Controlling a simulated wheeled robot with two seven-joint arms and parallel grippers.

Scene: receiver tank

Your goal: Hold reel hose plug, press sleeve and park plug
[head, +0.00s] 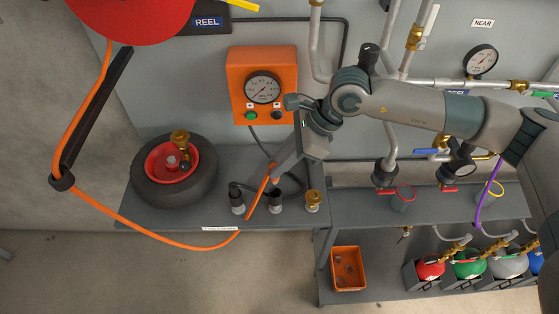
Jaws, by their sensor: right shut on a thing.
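The orange reel hose (148,226) hangs from the red reel (135,15), runs along the shelf's front edge and rises to my right gripper (275,178). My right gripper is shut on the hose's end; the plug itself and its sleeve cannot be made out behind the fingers. Below the gripper, on the shelf, stand a dark-and-silver fitting (237,200), a second similar fitting (275,203) and a brass fitting (312,202). I cannot tell whether the hose end touches any of them. My left gripper is not in view.
A tyre (148,185) with a red hub and a brass fitting lies on the grey shelf (222,212) at left. An orange gauge box (240,85) is on the wall behind. An orange bin (348,270) and several small coloured tanks (430,268) stand lower right.

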